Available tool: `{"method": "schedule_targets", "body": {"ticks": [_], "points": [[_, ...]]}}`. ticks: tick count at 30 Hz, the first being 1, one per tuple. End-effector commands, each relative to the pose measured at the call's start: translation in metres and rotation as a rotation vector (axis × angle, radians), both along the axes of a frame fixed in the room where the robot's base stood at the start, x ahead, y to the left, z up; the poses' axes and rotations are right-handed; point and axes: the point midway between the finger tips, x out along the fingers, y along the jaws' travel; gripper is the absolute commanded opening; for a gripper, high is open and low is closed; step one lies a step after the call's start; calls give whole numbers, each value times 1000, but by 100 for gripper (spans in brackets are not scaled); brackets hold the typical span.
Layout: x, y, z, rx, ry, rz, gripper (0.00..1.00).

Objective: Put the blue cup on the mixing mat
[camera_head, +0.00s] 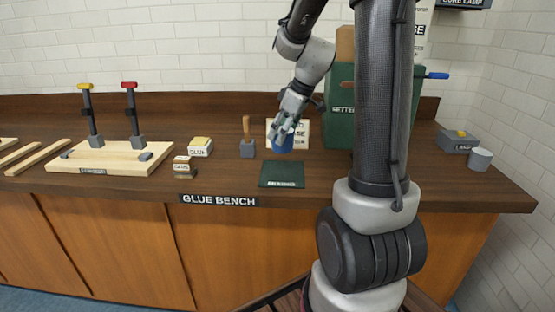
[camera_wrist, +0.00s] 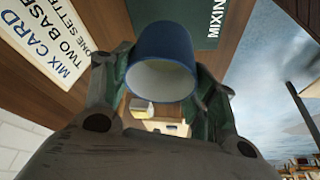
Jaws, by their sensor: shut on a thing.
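The blue cup (camera_head: 283,146) is held at the end of my arm, in front of the mix card and behind the mixing mat. My gripper (camera_head: 288,131) is shut on it. In the wrist view the cup (camera_wrist: 161,48) sits between the two fingers, with its pale, empty-looking inside facing the camera. The dark green mixing mat (camera_head: 282,174) lies bare near the bench's front edge; part of it also shows in the wrist view (camera_wrist: 225,30). I cannot tell whether the cup touches the bench.
The mix card (camera_head: 302,134) stands behind the cup. A green cabinet (camera_head: 340,110) stands behind my arm. A grey box (camera_head: 457,142) and round container (camera_head: 480,159) are far right.

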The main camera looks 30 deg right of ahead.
Motion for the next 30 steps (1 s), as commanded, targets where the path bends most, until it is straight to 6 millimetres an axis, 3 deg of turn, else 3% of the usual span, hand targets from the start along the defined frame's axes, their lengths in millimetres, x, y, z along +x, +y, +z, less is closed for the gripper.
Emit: {"method": "schedule_targets", "body": {"ticks": [3, 16, 27, 28, 30], "points": [[0, 0, -25, 1, 4, -1, 25], [0, 0, -75, 1, 3, -2, 25], [0, 0, -80, 0, 1, -2, 25], [0, 0, -80, -1, 1, -2, 63], [0, 0, -80, -1, 1, -1, 76]]}}
